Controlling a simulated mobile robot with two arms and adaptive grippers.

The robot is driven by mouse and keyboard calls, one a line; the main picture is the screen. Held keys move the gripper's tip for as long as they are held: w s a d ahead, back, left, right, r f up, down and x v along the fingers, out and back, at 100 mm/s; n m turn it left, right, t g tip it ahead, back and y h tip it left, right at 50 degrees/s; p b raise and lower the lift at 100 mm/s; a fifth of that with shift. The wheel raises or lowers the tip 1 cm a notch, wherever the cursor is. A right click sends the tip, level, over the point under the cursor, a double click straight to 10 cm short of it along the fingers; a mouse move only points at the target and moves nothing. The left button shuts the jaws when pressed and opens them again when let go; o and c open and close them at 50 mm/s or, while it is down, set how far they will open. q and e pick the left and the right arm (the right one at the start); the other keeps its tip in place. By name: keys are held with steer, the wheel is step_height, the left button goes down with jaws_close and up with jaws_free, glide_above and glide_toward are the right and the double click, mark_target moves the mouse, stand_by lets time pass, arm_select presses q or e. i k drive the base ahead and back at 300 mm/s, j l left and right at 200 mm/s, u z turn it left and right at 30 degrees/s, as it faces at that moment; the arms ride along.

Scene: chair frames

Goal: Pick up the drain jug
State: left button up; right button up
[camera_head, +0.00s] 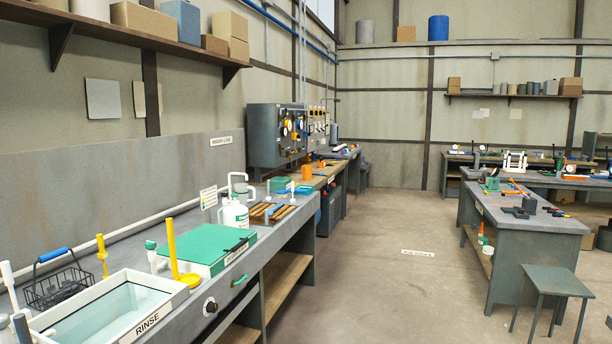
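A white jug with a green label (235,214) stands upright on the long grey wash bench (278,240) at the left, behind a green-lidded box (205,246). It looks like the drain jug, though its label is too small to read. Neither of my grippers shows in the head view.
A white rinse tank (120,305), a wire basket (57,285) and a yellow upright tool (172,250) crowd the near bench. A wooden slatted rack (270,213) is right of the jug. The floor aisle (385,250) is clear; a stool (556,285) stands at right.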

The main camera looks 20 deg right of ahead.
mark_target(307, 170)
steer(key=i+l+z, duration=0.65)
steer(key=i+z, duration=0.15)
steer(key=i, duration=0.2)
steer(key=i+z, duration=0.35)
steer(key=i, duration=0.2)
steer(key=i+l, duration=0.1)
steer(key=i, duration=0.9)
steer(key=i+l, duration=0.1)
steer(key=i, duration=0.9)
steer(key=i+j+u, duration=0.1)
steer(key=i+u, duration=0.25)
steer(key=i, duration=0.65)
steer(key=i+l+u, duration=0.2)
steer(key=i+u, duration=0.15)
steer(key=i, duration=0.65)
